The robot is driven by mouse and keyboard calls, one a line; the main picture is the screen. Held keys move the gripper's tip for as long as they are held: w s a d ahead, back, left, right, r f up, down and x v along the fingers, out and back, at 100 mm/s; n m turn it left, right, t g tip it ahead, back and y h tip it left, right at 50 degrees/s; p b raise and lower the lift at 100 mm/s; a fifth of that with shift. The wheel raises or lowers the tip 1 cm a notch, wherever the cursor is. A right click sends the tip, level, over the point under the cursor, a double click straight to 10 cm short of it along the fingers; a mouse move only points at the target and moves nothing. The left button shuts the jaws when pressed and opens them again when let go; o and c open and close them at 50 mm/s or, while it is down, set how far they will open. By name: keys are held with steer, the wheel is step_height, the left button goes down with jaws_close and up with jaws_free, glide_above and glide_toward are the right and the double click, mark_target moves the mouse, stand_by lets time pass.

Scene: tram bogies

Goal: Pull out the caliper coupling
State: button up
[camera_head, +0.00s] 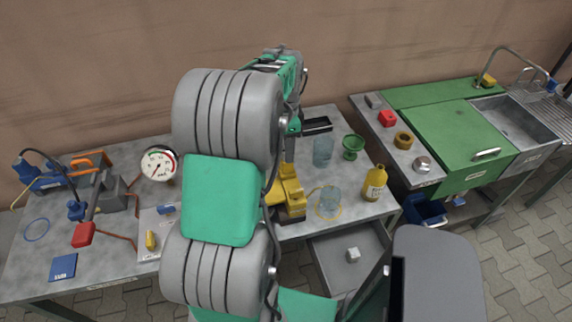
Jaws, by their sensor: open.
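No part can be surely told as the caliper coupling. Small fittings that might be it are a yellow piece (150,240) and a blue piece (167,209) on a pale plate (149,221), and a blue fitting (76,210) by the copper-coloured pipes. A yellow device (288,196) stands on the grey bench right of my arm. The end of my arm with my gripper (292,129) is over the back of the bench, above that device. It is small and partly hidden, and I see nothing held in it. My large arm links hide the middle of the bench.
A pressure gauge (158,162) and a red-ended lever (84,234) stand on the left bench. An open drawer (338,262) juts out below.

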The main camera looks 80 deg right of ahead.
step_height(320, 180, down, 7)
steer(key=b, duration=0.3)
steer(key=shift+b, duration=0.35)
stand_by(0.7)
jaws_close()
stand_by(0.6)
steer(key=shift+r+p, duration=0.2)
steer(key=shift+p, duration=0.1)
steer(key=shift+r+p, duration=1.95)
steer(key=shift+r, duration=0.9)
